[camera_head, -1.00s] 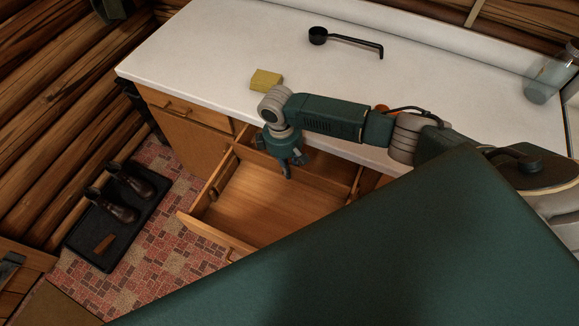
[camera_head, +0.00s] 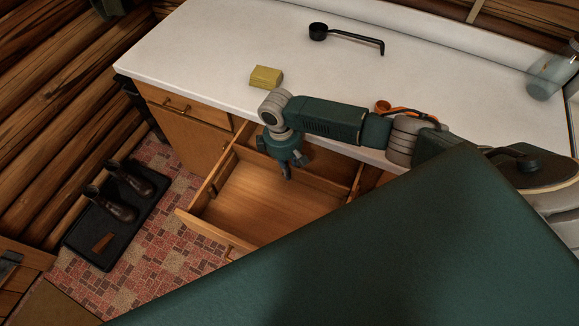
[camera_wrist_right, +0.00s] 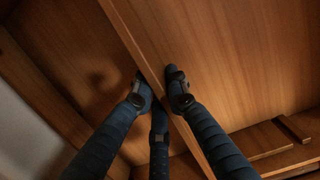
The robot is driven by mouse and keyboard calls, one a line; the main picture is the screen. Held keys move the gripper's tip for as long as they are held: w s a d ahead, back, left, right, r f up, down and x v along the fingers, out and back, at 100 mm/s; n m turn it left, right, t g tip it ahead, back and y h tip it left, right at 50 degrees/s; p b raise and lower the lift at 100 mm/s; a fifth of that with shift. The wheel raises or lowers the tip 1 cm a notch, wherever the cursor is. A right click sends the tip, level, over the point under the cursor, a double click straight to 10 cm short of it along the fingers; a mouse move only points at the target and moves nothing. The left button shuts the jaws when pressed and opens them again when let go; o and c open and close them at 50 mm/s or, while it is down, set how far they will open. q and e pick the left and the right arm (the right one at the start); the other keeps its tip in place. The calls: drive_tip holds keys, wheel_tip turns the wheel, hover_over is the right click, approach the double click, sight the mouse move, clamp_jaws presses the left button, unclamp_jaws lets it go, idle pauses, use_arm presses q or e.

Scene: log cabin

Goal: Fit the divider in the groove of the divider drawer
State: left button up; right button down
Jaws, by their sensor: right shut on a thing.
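The divider drawer (camera_head: 188,217) is pulled open below the counter, with a bare wooden floor. My right gripper (camera_head: 286,174) points down into its rear part. In the right wrist view, the fingers (camera_wrist_right: 165,92) are shut on the thin edge of a wooden board, the divider (camera_wrist_right: 133,42), which runs diagonally between them. In the head view the divider (camera_head: 318,182) appears to stand across the rear of the drawer, partly hidden by the gripper. Small wooden strips (camera_wrist_right: 290,130) show at lower right in the wrist view. Whether the divider's ends sit in the groove cannot be told. My left gripper is out of view.
The white counter (camera_head: 210,55) carries a yellow sponge-like block (camera_head: 265,77), a black ladle (camera_head: 345,39) and a glass jar (camera_head: 551,75). An orange-handled item (camera_head: 383,106) lies partly behind my arm. Boots (camera_head: 116,207) stand on a black tray (camera_head: 93,258) on the floor left of the drawer.

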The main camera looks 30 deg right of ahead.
drive_tip(key=shift+f+b, duration=0.55)
drive_tip(key=shift+f, duration=0.4)
drive_tip(key=c, duration=1.7)
unclamp_jaws()
drive_tip(key=shift+o, duration=0.2)
drive_tip(key=r, duration=0.8)
drive_tip(key=w+a+r, duration=0.1)
drive_tip(key=r, duration=0.3)
drive_tip(key=shift+w, duration=0.1)
drive_tip(key=shift+d, duration=0.1)
